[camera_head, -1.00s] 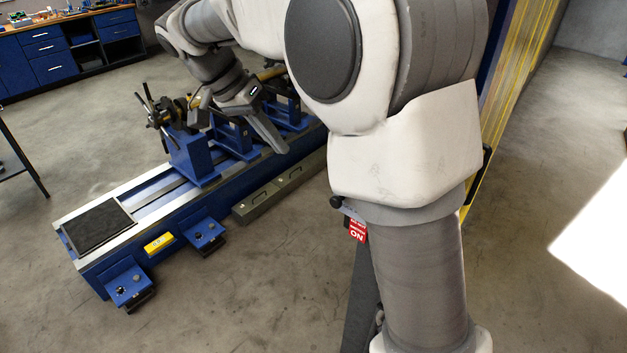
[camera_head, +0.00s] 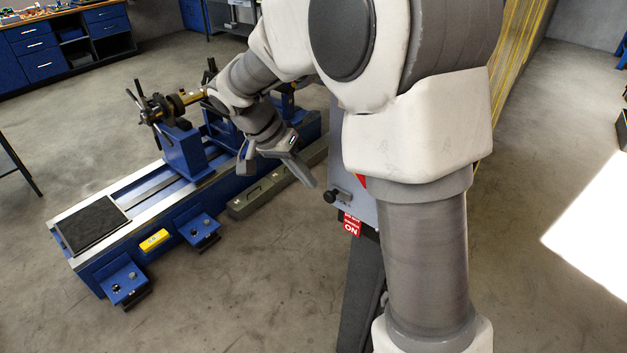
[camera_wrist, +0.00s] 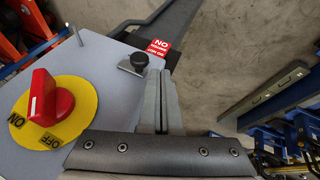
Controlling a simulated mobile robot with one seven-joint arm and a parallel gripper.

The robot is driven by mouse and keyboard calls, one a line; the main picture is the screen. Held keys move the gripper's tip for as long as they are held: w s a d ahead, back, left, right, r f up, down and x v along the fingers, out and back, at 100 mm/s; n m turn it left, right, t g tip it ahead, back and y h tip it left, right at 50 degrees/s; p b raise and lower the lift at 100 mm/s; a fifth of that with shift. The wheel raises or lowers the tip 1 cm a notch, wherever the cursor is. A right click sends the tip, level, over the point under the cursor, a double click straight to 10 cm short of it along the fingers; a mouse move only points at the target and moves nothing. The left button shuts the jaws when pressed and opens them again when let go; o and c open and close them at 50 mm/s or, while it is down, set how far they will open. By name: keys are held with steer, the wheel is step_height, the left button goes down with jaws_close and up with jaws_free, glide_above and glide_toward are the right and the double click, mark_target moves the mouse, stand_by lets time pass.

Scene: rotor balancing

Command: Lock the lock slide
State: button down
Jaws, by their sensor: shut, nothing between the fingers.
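A grey panel (camera_wrist: 100,55) fills the left of the wrist view. A small black knob (camera_wrist: 138,62) on a short metal piece sits near its edge, beside a red tag (camera_wrist: 158,47); I take this to be the lock slide. The knob also shows in the head view (camera_head: 330,196), at the panel's left edge. A red rotary handle (camera_wrist: 48,100) stands on a yellow disc (camera_wrist: 78,95) marked ON and OFF. My gripper (camera_wrist: 161,82) is shut and empty. Its fingertips appear close to the knob, just right of and below it in the wrist view; contact cannot be told.
The blue balancing machine (camera_head: 95,275) stands on the left, with a grey long box (camera_head: 255,195) along its front. Blue workbenches (camera_head: 45,60) stand at the back left. A dark post (camera_head: 362,290) carries the panel.

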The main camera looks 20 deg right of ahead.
steer(key=shift+s+d+f, duration=0.45)
steer(key=shift+s+d, duration=0.2)
steer(key=shift+s+d+b, duration=0.45)
steer(key=shift+s+d, duration=0.1)
steer(key=shift+s, duration=0.2)
steer(key=shift+s+d+b, duration=0.4)
steer(key=shift+s+d, duration=0.1)
steer(key=shift+s, duration=0.2)
